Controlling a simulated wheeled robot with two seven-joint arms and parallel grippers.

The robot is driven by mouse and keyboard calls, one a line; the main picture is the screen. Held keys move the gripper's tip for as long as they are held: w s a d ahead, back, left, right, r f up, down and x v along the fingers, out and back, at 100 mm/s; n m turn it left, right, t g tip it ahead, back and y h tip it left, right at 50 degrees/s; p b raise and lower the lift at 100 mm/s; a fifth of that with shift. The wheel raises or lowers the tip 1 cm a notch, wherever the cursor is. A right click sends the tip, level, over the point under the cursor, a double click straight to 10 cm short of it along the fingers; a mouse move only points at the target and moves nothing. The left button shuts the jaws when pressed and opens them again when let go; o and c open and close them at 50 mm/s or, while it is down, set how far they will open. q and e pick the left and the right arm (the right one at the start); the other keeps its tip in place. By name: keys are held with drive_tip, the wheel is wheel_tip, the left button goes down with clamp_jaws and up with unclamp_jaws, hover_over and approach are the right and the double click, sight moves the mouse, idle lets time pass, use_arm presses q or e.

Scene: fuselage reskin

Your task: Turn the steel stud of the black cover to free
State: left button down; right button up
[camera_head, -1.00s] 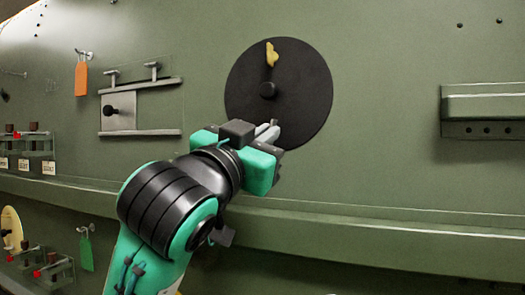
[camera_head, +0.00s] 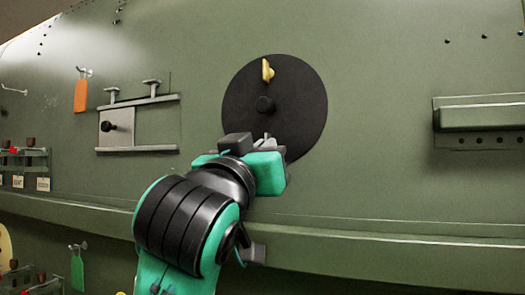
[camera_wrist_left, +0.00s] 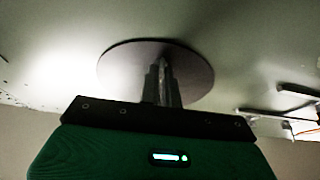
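The black cover (camera_head: 247,120) is a round disc on the green wall, with a black knob (camera_head: 265,105) in its middle. A yellow stud (camera_head: 267,70) stands near its top edge. No steel stud can be made out; my left gripper hides the lower part of the cover. My left gripper (camera_head: 267,139) reaches up from below, its fingertips in front of the lower part of the cover. In the left wrist view its two fingers (camera_wrist_left: 163,85) are close together and point at the cover (camera_wrist_left: 115,70). What lies between them is hidden. My right gripper is not in view.
Left of the cover is a grey sliding panel (camera_head: 117,130) on rails with a black knob. An orange tag (camera_head: 81,95) and a green tag (camera_head: 77,272) hang further left.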

use_arm(q)
drive_tip(key=c, duration=1.6)
unclamp_jaws()
drive_tip(key=shift+s, duration=0.1)
